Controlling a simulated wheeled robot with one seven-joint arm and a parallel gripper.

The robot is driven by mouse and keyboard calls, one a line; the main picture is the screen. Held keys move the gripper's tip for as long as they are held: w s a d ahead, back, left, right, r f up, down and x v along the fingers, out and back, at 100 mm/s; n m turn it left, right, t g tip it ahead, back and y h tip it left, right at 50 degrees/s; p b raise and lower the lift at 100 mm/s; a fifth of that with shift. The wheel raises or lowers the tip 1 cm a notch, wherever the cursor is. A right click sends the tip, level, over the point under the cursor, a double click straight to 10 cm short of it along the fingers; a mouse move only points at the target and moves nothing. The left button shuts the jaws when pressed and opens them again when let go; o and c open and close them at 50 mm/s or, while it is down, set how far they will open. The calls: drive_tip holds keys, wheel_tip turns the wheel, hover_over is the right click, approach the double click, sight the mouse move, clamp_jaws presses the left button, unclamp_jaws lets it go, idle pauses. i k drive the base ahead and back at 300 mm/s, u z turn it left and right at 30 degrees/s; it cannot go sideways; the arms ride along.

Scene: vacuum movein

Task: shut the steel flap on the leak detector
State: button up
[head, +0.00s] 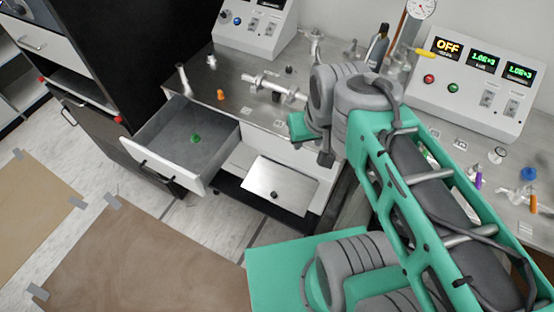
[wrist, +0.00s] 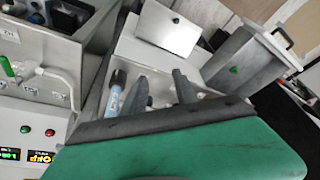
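The steel flap (head: 278,187) is a flat grey plate with a dark knob near its front edge. It stands out roughly level from the white cabinet front (head: 323,180) below the bench, so it looks open. I take that cabinet as the leak detector; no label shows. In the wrist view the flap (wrist: 168,28) is at the top, beyond my fingers. My gripper (wrist: 158,80) has its two dark fingers apart with nothing held between them.
An open drawer (head: 172,174) with a green piece (head: 195,138) in it juts out left of the flap. Metal fittings (head: 270,87) lie on the bench top. A control box (head: 478,85) reading OFF is at the right. Brown board (head: 140,265) covers floor at lower left.

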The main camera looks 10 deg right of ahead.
sight(289, 188)
drive_tip(key=k, duration=1.3)
drive_tip(key=u, duration=0.65)
drive_tip(key=i, duration=0.75)
drive_tip(key=u, duration=0.8)
drive_tip(key=i, duration=0.75)
drive_tip(key=z, duration=0.05)
